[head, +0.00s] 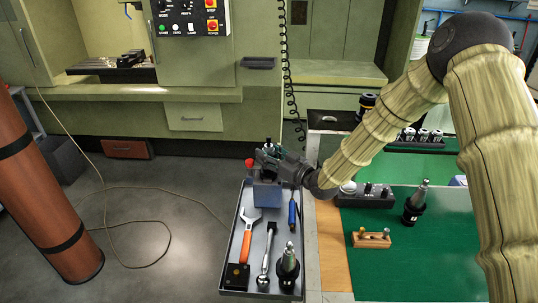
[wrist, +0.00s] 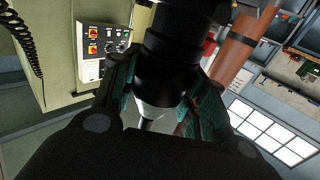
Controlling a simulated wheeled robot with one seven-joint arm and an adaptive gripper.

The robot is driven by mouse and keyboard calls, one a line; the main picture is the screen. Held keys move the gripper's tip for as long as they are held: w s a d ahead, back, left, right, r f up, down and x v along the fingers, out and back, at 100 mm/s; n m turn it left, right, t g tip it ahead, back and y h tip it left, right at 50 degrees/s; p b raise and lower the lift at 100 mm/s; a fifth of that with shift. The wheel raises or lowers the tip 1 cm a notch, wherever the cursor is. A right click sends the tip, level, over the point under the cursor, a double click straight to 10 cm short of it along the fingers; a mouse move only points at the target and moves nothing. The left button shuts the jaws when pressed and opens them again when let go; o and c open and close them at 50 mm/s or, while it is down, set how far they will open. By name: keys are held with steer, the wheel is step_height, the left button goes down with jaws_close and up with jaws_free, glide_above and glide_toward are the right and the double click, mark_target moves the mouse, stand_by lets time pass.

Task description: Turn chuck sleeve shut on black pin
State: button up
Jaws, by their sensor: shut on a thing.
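The chuck sleeve (wrist: 172,60) is a black stepped cylinder with a pale tapered nose, seen in the wrist view between my fingers. A thin dark pin (wrist: 147,124) shows at the nose end; how deep it sits is hidden. My gripper (wrist: 160,98) is shut on the sleeve, one green-padded finger on each side. In the head view my gripper (head: 268,160) reaches in from the right, above a blue block (head: 267,194) on the grey tray (head: 229,272). There it hides most of the chuck.
A red knob (head: 249,163) is beside the gripper. The tray holds an orange wrench (head: 246,236), a ratchet (head: 267,255), a blue-handled tool (head: 292,208) and a tool holder (head: 288,266). A green mat (head: 430,255) lies right, with a wooden pin block (head: 371,239).

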steer(key=shift+f+m+t+h+b, duration=0.15)
steer(key=shift+m+t+h+b, duration=0.25)
steer(key=shift+m+h+b, duration=0.15)
steer(key=shift+m+t+h+b, duration=0.8)
steer(key=shift+h+b, duration=0.1)
steer(key=shift+h, duration=0.15)
steer(key=m+t+h+b, duration=0.2)
steer(key=h, duration=0.2)
steer(key=shift+m, duration=0.35)
steer(key=shift+m+t+h+b, duration=0.25)
steer(key=shift+m+h+b, duration=0.25)
steer(key=shift+m+h, duration=1.1)
steer(key=shift+m+t+h+b, duration=0.25)
steer(key=shift+m+h+b, duration=0.45)
steer(key=shift+h, duration=1.5)
steer(key=shift+m+h, duration=0.6)
steer(key=shift+h, duration=0.1)
steer(key=o, duration=1)
steer(key=shift+o, duration=0.2)
